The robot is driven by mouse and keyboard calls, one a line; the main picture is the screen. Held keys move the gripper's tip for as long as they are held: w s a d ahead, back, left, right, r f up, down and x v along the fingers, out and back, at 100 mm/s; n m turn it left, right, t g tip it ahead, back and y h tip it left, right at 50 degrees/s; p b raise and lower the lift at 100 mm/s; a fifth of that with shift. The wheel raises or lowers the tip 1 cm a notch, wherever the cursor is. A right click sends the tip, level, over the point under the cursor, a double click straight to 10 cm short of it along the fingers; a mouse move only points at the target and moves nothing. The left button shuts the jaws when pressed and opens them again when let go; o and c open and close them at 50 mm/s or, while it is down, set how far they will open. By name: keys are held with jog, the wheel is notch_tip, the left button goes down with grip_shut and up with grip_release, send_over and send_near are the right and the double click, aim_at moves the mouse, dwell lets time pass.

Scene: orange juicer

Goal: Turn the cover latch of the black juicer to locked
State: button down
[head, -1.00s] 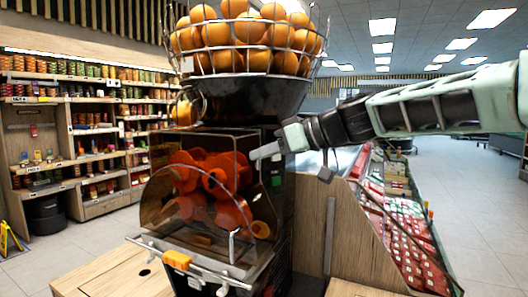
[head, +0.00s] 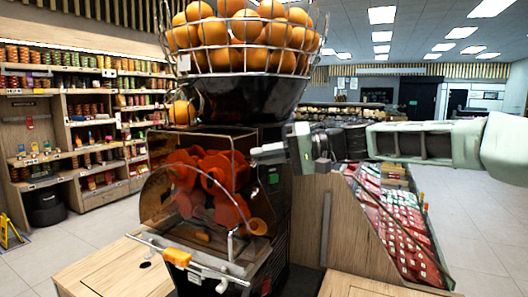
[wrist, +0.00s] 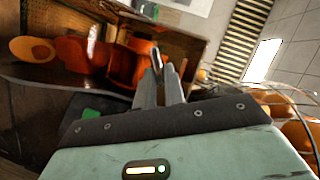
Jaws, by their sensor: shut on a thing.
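The black juicer (head: 274,230) stands in the middle of the head view. Its clear cover (head: 165,195) is down in front of red-orange pressing drums (head: 205,180). My gripper (head: 256,154) reaches in from the right to the upper right edge of the cover housing. In the wrist view its two fingers (wrist: 161,78) are close together, with a small dark latch piece (wrist: 156,57) at their tips. The fingers are shut on this latch. They hide most of it, and its exact angle cannot be told.
A wire basket of oranges (head: 245,60) sits above the gripper on the juicer's top. A wooden counter (head: 120,268) lies below. A produce display (head: 400,215) stands right of the juicer, with open floor beyond.

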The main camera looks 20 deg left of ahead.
jog(key=m+y, duration=0.1)
jog(key=m, duration=0.1)
jog(key=f+m+g, duration=0.1)
jog(key=m, duration=0.1)
jog(key=shift+w+m+y, duration=0.2)
jog(key=shift+m+y, duration=0.2)
jog(key=shift+b, duration=0.3)
jog(key=c, duration=1.5)
grip_release()
jog(key=b+v, duration=0.4)
jog(key=v, duration=1.3)
jog(key=shift+w+d+b, duration=0.1)
jog(key=shift+d+b, duration=0.15)
jog(key=shift+b, duration=0.1)
